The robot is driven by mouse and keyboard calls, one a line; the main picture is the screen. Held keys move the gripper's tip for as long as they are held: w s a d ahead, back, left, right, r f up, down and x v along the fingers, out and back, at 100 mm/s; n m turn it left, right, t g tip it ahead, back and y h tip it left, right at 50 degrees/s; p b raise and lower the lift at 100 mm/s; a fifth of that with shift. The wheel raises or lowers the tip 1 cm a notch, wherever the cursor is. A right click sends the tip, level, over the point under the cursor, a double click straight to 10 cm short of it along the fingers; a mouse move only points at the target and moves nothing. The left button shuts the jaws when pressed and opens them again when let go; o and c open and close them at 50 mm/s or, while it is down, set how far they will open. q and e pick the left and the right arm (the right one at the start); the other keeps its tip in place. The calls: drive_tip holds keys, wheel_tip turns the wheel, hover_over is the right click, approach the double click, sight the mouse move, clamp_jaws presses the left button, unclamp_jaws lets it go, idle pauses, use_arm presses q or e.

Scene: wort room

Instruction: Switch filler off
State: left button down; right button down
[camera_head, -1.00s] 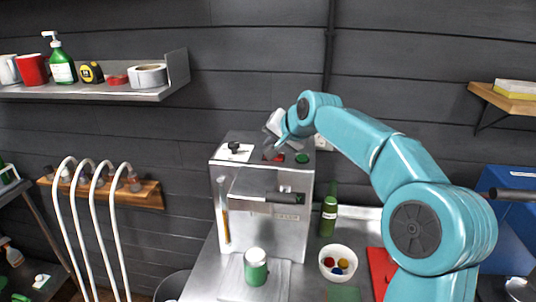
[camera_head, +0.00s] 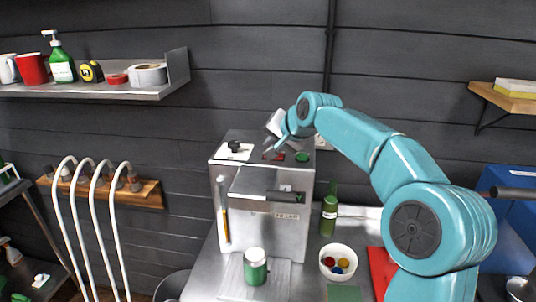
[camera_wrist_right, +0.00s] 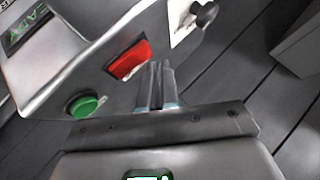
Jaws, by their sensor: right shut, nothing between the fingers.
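The filler (camera_head: 277,237) is a steel box machine on the bench against the wall. On its top are a red switch (camera_head: 277,157), a green button (camera_head: 302,158) and a black knob (camera_head: 234,147). My right gripper (camera_head: 267,149) is shut and empty, just above the top by the red switch. In the right wrist view, the shut fingers (camera_wrist_right: 160,75) are beside the red switch (camera_wrist_right: 130,60), with the green button (camera_wrist_right: 85,105) to its left. I cannot tell whether they touch it, or which way the switch is tipped. My left gripper is out of view.
A green can (camera_head: 255,272) stands in front of the filler. A green bottle (camera_head: 328,217) and a white bowl (camera_head: 338,278) with coloured caps are to its right. Curved white hoses (camera_head: 117,235) stand at left. A shelf (camera_head: 110,93) holds small items above.

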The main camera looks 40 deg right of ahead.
drive_tip(key=shift+f+b, duration=0.3)
drive_tip(key=shift+f, duration=0.3)
idle(0.4)
drive_tip(key=shift+w, duration=0.1)
drive_tip(key=shift+r+p, duration=0.65)
drive_tip(key=shift+r, duration=0.2)
drive_tip(key=shift+r, duration=0.1)
drive_tip(key=r+p, duration=0.2)
drive_tip(key=shift+s+d+r, duration=0.1)
drive_tip(key=shift+s+r, duration=0.1)
drive_tip(key=shift+r, duration=0.1)
drive_tip(key=shift+s+r, duration=0.15)
drive_tip(key=shift+r, duration=0.9)
